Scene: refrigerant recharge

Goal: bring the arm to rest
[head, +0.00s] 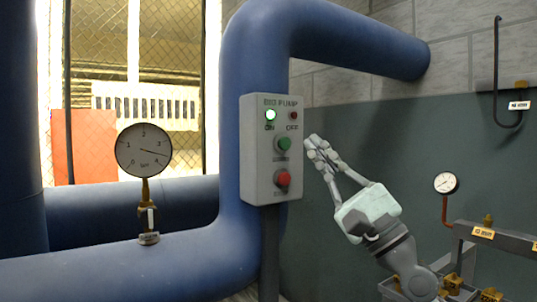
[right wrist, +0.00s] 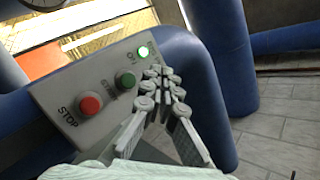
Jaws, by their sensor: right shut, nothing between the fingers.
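My right gripper (head: 313,140) is shut and empty, just to the right of the grey pump control box (head: 258,150) in the head view. In the right wrist view its fingertips (right wrist: 160,72) come together beside the box's edge, near the lit green lamp (right wrist: 143,51). I cannot tell whether the fingers touch the box. The box carries a green button (head: 283,143) and a red button (head: 282,179), marked START and STOP in the right wrist view. The green ON lamp is lit and the red OFF lamp (head: 293,115) looks dark. My left gripper is out of view.
Thick blue pipes (head: 250,70) run behind and beside the box. A large gauge (head: 144,150) stands on the lower pipe at left. A smaller gauge (head: 445,183) and a labelled grey ledge (head: 510,238) with brass fittings lie to the right of my right arm.

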